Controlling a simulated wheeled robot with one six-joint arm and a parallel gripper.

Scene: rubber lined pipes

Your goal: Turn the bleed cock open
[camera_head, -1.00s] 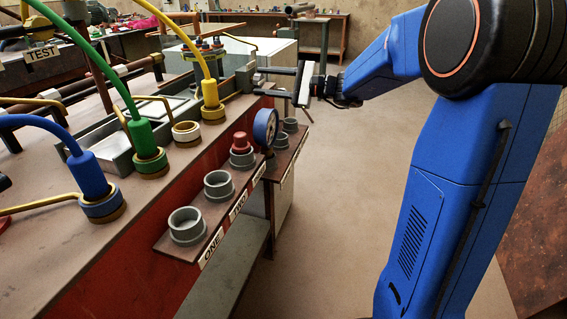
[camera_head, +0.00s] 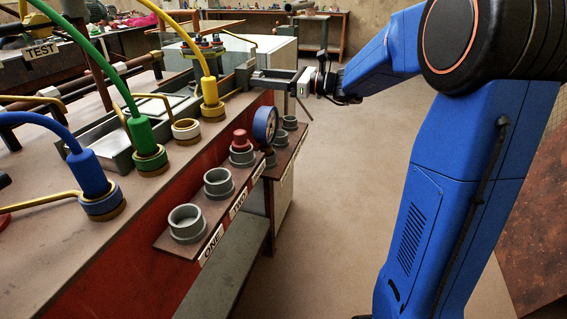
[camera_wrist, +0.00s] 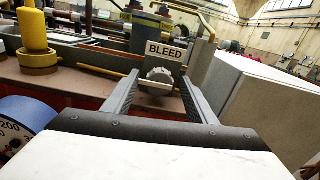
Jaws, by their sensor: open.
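The bleed cock is a small grey round fitting with a pale handle (camera_wrist: 160,78), below a white BLEED sign (camera_wrist: 166,51) in the wrist view. In the head view only a grey block (camera_head: 245,76) shows at that spot, at the far end of the bench edge. My gripper (camera_wrist: 160,88) is open, with one finger to the left of the cock and one to the right. It is also seen from the side in the head view (camera_head: 256,78), its tips close to the block. I cannot tell whether either finger touches the handle.
A round blue gauge (camera_head: 265,126) stands on the bench front near a red plug (camera_head: 240,139) and several grey sockets. A yellow hose fitting (camera_head: 211,97) rises left of the cock. A pale cabinet (camera_wrist: 262,105) is close on the right. The floor beside the bench is clear.

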